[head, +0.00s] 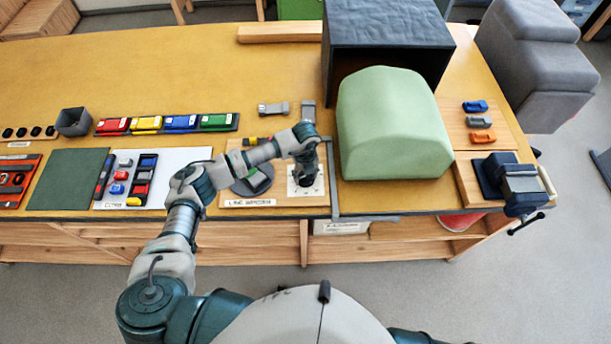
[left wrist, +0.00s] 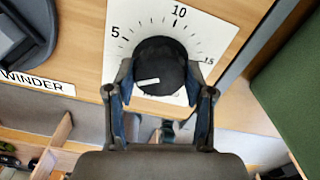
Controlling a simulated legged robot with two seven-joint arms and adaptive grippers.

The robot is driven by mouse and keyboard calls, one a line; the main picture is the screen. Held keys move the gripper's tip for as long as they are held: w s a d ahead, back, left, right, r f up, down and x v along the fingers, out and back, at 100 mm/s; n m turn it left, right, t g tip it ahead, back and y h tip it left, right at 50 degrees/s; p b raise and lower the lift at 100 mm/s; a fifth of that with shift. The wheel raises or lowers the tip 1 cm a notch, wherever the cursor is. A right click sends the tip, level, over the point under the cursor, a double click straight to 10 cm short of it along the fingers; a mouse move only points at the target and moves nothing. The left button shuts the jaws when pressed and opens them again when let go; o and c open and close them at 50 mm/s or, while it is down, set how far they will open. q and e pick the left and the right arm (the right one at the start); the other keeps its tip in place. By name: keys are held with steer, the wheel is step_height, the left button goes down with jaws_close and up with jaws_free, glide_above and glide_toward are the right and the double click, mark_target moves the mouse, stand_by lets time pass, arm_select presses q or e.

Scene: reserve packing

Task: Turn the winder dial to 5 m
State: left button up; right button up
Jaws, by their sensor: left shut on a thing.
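The winder dial is a round black knob (left wrist: 161,62) with a white pointer line, on a white scale plate (left wrist: 205,35) marked 5, 10 and 15. The pointer line lies on the knob's lower left side, pointing left and slightly down, below the 5 mark. My left gripper (left wrist: 160,78) is shut on the knob, one finger on each side. In the head view the left gripper (head: 306,176) reaches down over the scale plate (head: 293,189) and hides most of the knob. The lower part of the scale is hidden by the fingers. My right gripper is not in view.
The winder board (head: 280,201) bears a dark round reel (head: 243,187) left of the dial. A green rounded block (head: 390,125) stands close on the right, before a dark open box (head: 385,30). Coloured cartridges (head: 180,123) lie in a rack to the left.

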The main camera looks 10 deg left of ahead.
arm_select(q)
steer(key=m+b, duration=0.4)
steer(key=m, duration=0.1)
steer(key=shift+f+m, duration=0.15)
steer(key=shift+m, duration=0.15)
steer(key=shift+m+b, duration=1.45)
steer(key=shift+m, duration=0.75)
steer(key=shift+r, duration=0.2)
steer(key=o, duration=1.2)
steer(key=shift+c, duration=0.2)
step_height(320, 180, up, 12)
